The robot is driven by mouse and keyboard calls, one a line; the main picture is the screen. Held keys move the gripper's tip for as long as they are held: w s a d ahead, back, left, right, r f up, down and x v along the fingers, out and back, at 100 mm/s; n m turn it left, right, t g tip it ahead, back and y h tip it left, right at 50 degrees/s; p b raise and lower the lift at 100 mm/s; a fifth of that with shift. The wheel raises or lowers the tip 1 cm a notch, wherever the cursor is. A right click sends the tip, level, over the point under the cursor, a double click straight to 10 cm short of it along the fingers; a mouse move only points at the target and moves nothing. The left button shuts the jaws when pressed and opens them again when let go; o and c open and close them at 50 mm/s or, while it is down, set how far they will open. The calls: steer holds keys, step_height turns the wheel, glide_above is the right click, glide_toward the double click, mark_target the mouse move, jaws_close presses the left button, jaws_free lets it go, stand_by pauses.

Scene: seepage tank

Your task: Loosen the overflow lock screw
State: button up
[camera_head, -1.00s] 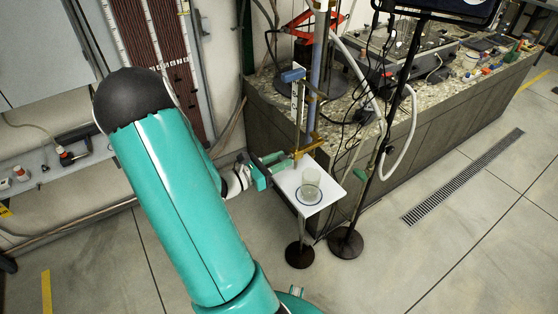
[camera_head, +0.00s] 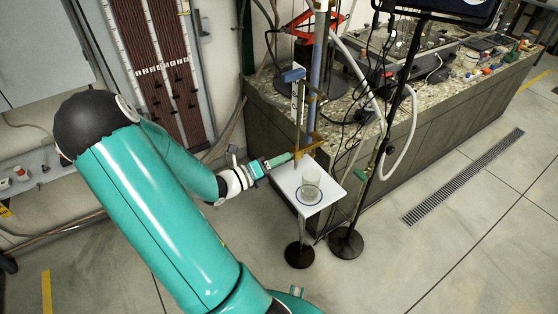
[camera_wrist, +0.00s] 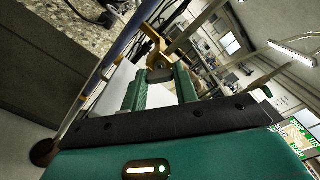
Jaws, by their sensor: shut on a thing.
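The lock screw shows in the wrist view as a dark round knob (camera_wrist: 159,75) at a brass-coloured bracket (camera_wrist: 154,48). My gripper (camera_wrist: 160,82) has its two green fingers on either side of the knob, shut on it. In the head view my gripper (camera_head: 281,160) reaches from the left to the brass bracket (camera_head: 308,143) on the upright rod, just above the white shelf. The screw itself is hidden there by the fingers.
A clear beaker (camera_head: 310,190) stands on the white shelf (camera_head: 325,203), close below my gripper. A blue upright tube (camera_head: 318,62), a white hose (camera_head: 401,165) and a dark stand (camera_head: 346,241) are near. The stone-topped bench (camera_head: 350,100) lies behind. Floor at the right is open.

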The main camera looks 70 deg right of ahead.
steer(key=n, duration=0.7)
stand_by(0.5)
steer(key=o, duration=1)
steer(key=shift+w+a, duration=0.1)
steer(key=v, duration=1.3)
steer(key=shift+w+a, duration=0.25)
